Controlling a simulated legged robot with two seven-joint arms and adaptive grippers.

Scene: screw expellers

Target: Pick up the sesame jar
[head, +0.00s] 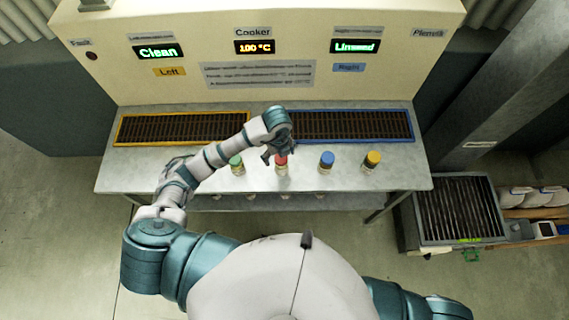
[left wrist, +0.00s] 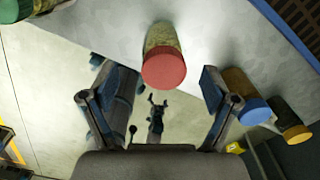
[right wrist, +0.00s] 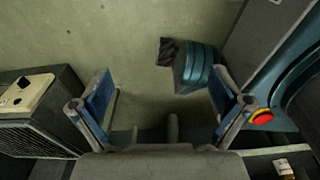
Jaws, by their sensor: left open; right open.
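Four small jars stand in a row on the grey table: a green-lidded jar (head: 237,165), a red-lidded jar (head: 282,168), a blue-lidded jar (head: 326,163) and a yellow-lidded jar (head: 371,162). No label is readable, so I cannot tell which is the sesame jar. My left gripper (head: 273,153) is at the red-lidded jar. In the left wrist view the red-lidded jar (left wrist: 164,65) lies ahead between the open fingers (left wrist: 160,88), apart from both; its contents look yellow-green. My right gripper (right wrist: 161,92) is open and empty over the floor.
The table (head: 150,175) has a yellow-framed grate (head: 180,128) and a blue-framed grate (head: 350,125) behind the jars. A cream panel (head: 260,75) with lit displays rises at the back. A machine with a grate (head: 458,208) stands at the right.

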